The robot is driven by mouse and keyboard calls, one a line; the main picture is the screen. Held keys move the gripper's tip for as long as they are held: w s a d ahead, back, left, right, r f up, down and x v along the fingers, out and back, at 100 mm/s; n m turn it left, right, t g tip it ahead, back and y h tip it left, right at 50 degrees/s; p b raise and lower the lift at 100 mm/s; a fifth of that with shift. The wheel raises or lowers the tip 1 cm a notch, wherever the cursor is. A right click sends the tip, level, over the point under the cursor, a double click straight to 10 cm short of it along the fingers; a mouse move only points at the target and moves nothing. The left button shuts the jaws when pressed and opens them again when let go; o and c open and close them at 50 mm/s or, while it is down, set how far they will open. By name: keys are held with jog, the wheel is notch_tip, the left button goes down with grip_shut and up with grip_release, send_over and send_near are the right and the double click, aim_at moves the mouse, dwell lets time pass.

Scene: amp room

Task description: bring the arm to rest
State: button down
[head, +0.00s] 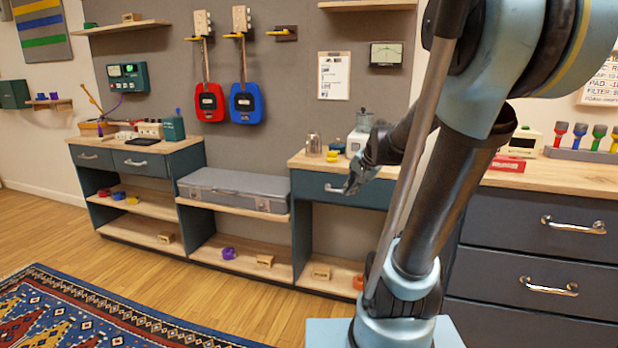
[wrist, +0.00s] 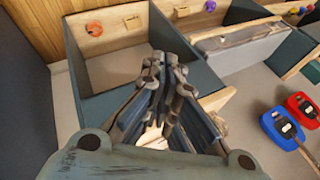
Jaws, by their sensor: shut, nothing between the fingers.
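My gripper (head: 352,184) is in front of the teal drawer unit in the head view, close to the handle of its top drawer (head: 318,188). I cannot tell whether it touches the handle. In the wrist view my gripper (wrist: 165,75) has its fingers together with nothing held between them. My arm rises from the base at the right of the head view, bends at the top and reaches down toward the drawer. The wrist view looks down past the fingers at the furniture, which appears turned around.
A grey case (head: 232,190) lies on the low middle shelf. A red guitar (head: 208,100) and a blue guitar (head: 246,102) hang on the wall. A metal canister (head: 313,143) stands on the counter above the drawer. A patterned rug (head: 80,310) covers the floor at left; bare wood floor lies between.

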jog(key=s+d+f+n+g+h, duration=0.1)
jog(key=s+f, duration=0.4)
jog(key=s, duration=0.6)
jog(key=s+d+f+n+g+h, duration=0.2)
jog(key=s+d+f+n+g, duration=0.1)
jog(key=s, duration=0.9)
notch_tip(320, 180, down, 2)
jog(key=d+n, duration=0.1)
jog(key=n, duration=0.1)
jog(key=shift+s+n, duration=0.2)
jog(key=shift+n, duration=0.2)
jog(key=shift+w+f, duration=0.2)
jog(key=shift+w, duration=0.3)
